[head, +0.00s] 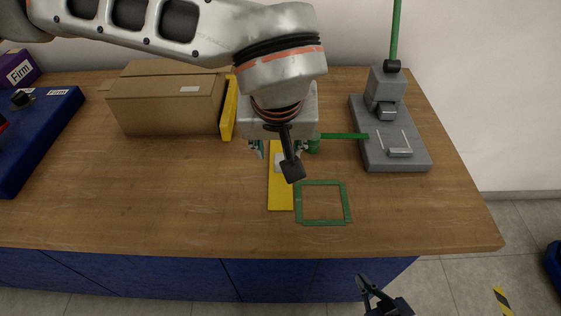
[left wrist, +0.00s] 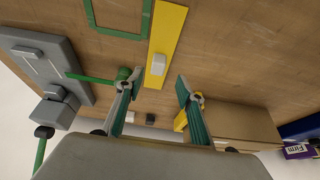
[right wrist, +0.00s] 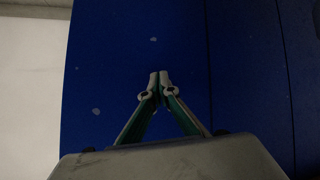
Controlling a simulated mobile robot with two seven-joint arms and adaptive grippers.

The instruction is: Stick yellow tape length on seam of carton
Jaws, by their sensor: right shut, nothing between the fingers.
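A flat yellow tape length (head: 280,196) lies on the table, pointing toward the front edge. A small pale block (left wrist: 157,64) sits on it. My left gripper (head: 281,150) is open above the strip's far part; in the left wrist view its spread fingers (left wrist: 154,82) point toward the block, with nothing held. The brown carton (head: 160,105) stands at the back left with flaps visible; its seam is not clear. Another yellow piece (head: 230,108) stands against the carton's right side. My right gripper (head: 368,284) is shut and empty beside the blue cabinet front (right wrist: 110,90), below the tabletop.
A green square frame (head: 347,203) lies right of the strip. A grey device (head: 400,150) with a green lever stands at the right. A green cylinder (left wrist: 124,73) is close to my left finger. A blue device (head: 45,130) stands at the left. The front-left table is clear.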

